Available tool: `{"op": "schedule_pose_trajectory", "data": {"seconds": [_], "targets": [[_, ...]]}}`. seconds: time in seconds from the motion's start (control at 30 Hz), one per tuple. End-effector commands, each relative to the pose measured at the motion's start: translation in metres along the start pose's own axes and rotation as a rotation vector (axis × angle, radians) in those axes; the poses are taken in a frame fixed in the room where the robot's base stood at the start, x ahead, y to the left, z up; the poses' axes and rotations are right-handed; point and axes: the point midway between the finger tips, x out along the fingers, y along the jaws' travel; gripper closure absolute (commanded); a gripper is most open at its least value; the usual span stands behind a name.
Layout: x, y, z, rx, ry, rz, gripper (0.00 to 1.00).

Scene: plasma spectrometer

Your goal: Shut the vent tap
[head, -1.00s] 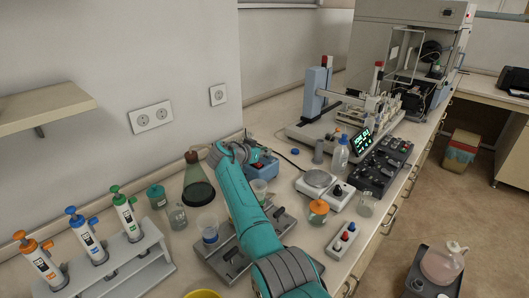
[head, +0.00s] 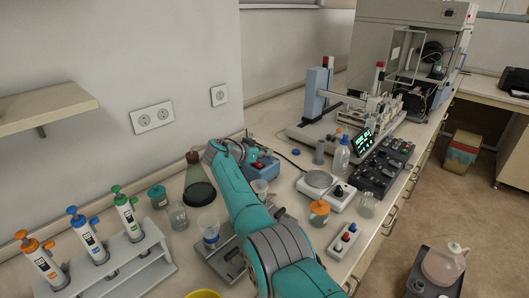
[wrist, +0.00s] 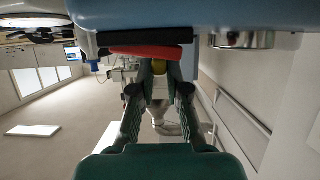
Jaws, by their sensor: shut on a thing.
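The vent tap shows in the wrist view as a red lever (wrist: 148,52) beside a black bar, with a small yellow part at the fingertips. A large blue body lies along the top of that view. My gripper (wrist: 160,73) has its two dark fingers closed in at the red lever and the yellow part. The exact contact is partly hidden by the fingertips. In the head view my arm reaches over the bench to a blue box (head: 266,167) near the wall. The wrist and box hide the tap there.
A green flask (head: 198,189) and a beaker (head: 209,227) stand left of my arm. A pipette rack (head: 118,259) is at the front left. A hotplate (head: 318,183), an orange-lidded jar (head: 319,212) and a switch box (head: 345,241) stand to the right.

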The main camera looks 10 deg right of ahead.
Motion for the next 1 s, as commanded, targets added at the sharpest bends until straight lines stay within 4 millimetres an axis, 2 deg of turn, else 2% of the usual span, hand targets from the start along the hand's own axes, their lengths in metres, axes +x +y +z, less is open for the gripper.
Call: {"op": "schedule_pose_trajectory", "data": {"seconds": [0.07, 0.1, 0.2, 0.53, 0.67, 0.87, 1.0], "targets": [[0.001, 0.001, 0.004, -0.002, -0.005, 0.001, 1.0], [0.001, 0.001, 0.004, -0.002, -0.005, 0.001, 0.81], [0.001, 0.001, 0.003, -0.002, -0.004, 0.001, 0.6], [-0.001, 0.0, 0.002, -0.001, -0.002, 0.0, 0.6], [-0.008, -0.001, 0.002, 0.001, 0.0, -0.002, 0.6], [-0.029, 0.0, 0.002, 0.002, -0.001, -0.002, 0.6], [-0.056, -0.001, 0.002, 0.001, -0.001, -0.003, 0.6]]}}
